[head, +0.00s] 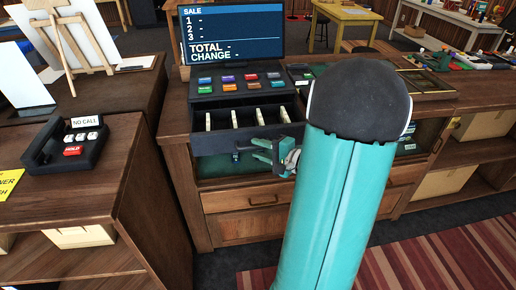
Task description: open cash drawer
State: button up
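The black cash register has a screen (234,36) reading SALE, TOTAL and CHANGE, with rows of coloured keys (238,82) below it. Its cash drawer (215,143) stands pulled out toward me, and several compartments with light upright pieces show inside. A small dark fitting (237,155) hangs under the drawer front. My gripper (259,151) is at the right part of the drawer front, low down, with its teal fingers pointing left and apart. Nothing shows between them. My arm hides the right end of the drawer, and I cannot tell whether the fingers touch it.
The register stands on a wooden counter (174,122) with closed wooden drawers (249,198) below. At left, a black phone (75,145) with a NO CALL sign sits on another counter, near an easel (69,42). A striped rug (440,255) lies on the floor at right.

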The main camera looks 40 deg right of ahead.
jog(key=v, duration=1.2)
jog(key=shift+s, duration=0.3)
jog(key=shift+d+r, duration=0.1)
jog(key=w+a+r+n+g+y, duration=0.1)
jog(key=a+n+g+y, duration=0.15)
jog(key=a, duration=0.45)
jog(key=w+a+n+g+y, duration=0.15)
jog(key=a+n+g, duration=0.25)
jog(key=a, duration=0.4)
jog(key=w+a+r+n+g+y, duration=0.1)
jog(key=w+a+n+g, duration=0.2)
jog(key=a, duration=0.4)
jog(key=s+a+r+n+h, duration=0.2)
jog(key=a+r+n+h, duration=0.1)
jog(key=a+n+h, duration=0.1)
jog(key=s+a+r+n+h, duration=0.2)
jog(key=a+r+n+h, duration=0.1)
jog(key=a, duration=0.3)
jog(key=shift+s+a+n+g+h, duration=0.2)
jog(key=shift+s+n+g+h, duration=0.1)
jog(key=shift+n+g+h, duration=0.2)
jog(key=shift+d, duration=0.2)
